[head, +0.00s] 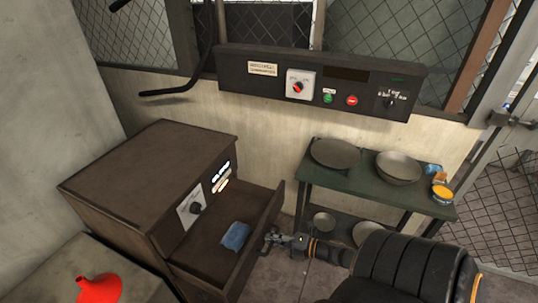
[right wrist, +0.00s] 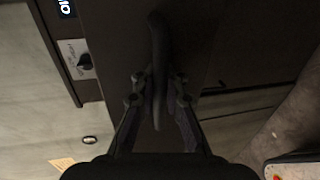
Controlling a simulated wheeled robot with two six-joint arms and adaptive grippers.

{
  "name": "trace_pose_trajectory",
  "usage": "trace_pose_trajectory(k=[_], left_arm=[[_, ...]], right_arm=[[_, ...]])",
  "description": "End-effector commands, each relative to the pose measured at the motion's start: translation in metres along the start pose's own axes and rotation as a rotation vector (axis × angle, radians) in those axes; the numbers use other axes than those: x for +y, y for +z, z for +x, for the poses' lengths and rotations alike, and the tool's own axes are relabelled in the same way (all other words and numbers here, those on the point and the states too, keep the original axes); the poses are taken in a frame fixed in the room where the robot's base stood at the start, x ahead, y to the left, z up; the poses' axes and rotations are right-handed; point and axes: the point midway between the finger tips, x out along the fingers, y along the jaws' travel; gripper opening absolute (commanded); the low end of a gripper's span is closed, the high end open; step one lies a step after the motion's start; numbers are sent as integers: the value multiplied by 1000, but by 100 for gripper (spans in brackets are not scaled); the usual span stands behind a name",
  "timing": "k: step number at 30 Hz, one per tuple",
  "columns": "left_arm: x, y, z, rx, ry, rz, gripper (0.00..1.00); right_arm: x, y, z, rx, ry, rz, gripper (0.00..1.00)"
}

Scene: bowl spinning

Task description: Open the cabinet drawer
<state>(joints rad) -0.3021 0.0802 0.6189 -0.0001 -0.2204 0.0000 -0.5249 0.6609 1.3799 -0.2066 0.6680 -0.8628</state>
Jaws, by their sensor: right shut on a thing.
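The dark brown cabinet (head: 145,175) stands at the left in the head view. Its drawer (head: 205,257) is pulled out, with its inside showing. A folded blue cloth (head: 235,236) lies in it. My right gripper (head: 269,240) is at the outer side of the drawer front. In the right wrist view, the fingers of my right gripper (right wrist: 158,80) are closed around the dark curved handle (right wrist: 158,45) on the drawer front (right wrist: 205,45). My left gripper is not in view.
A green table (head: 330,182) with pans and bowls stands right of the drawer. A control panel (head: 320,80) with a knob and buttons is on the wall behind. A red funnel (head: 98,288) lies at the lower left. Floor shows between drawer and table.

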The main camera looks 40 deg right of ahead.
Motion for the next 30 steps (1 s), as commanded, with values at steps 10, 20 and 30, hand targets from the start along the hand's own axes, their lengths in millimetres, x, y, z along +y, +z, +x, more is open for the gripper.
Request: trace_pose_trajectory(k=[10, 20, 30], left_arm=[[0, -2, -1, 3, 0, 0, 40], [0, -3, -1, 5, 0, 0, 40], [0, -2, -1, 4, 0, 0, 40]], right_arm=[[3, 1, 0, 1, 5, 0, 0], [1, 0, 0, 0, 3, 0, 21], [-2, 0, -41, 4, -7, 1, 21]])
